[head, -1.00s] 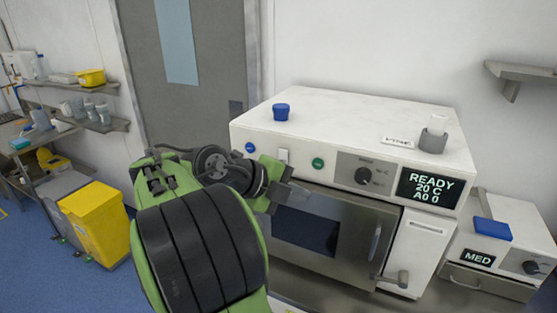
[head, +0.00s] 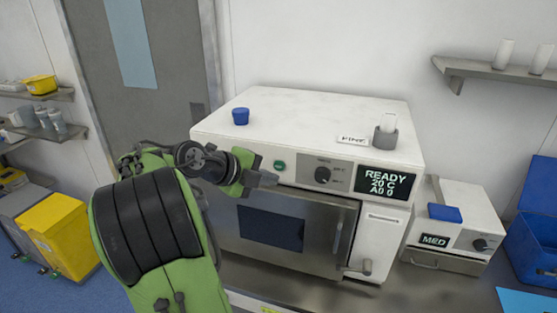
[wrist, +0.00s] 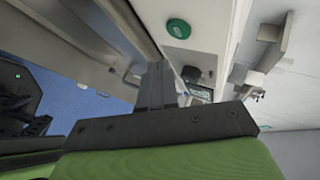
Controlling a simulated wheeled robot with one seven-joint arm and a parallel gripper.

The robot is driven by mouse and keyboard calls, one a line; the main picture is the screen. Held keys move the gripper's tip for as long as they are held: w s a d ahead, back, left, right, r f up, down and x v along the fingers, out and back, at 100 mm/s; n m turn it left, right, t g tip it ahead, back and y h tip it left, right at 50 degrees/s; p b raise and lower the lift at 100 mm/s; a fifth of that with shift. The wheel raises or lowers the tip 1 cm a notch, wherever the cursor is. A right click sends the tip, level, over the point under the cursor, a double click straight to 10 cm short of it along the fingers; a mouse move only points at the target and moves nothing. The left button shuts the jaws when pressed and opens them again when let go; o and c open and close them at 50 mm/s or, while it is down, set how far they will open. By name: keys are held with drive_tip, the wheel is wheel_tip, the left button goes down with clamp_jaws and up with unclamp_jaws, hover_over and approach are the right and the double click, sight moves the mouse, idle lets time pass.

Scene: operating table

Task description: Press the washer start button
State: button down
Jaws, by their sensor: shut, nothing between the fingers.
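The washer (head: 300,115) is a white box with a steel, dark-windowed door. Its display (head: 384,184) reads READY, 20 C, A0 0. A round green button (head: 279,165) sits on the upper front panel, left of a black dial (head: 322,175). The green button also shows large near the top of the wrist view (wrist: 178,28). My gripper (head: 267,179) is shut and empty, just below and left of the green button in the head view. Its fingertips show in the wrist view (wrist: 155,78); I see a gap between them and the button. My arm hides the panel's left part.
A blue cup (head: 240,117), a label and a grey holder (head: 386,138) stand on the washer top. The door handle (head: 337,236) is below right. A smaller white unit (head: 462,220) stands to the right, a yellow bin (head: 55,235) at left.

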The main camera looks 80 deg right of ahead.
sight(279, 166)
drive_tip(key=shift+s+d+f, duration=0.1)
drive_tip(key=shift+d, duration=1)
idle(1.1)
drive_tip(key=shift+d, duration=0.4)
drive_tip(key=shift+d+b, duration=0.35)
idle(0.5)
drive_tip(key=shift+a+b, duration=0.6)
drive_tip(key=shift+a, duration=0.2)
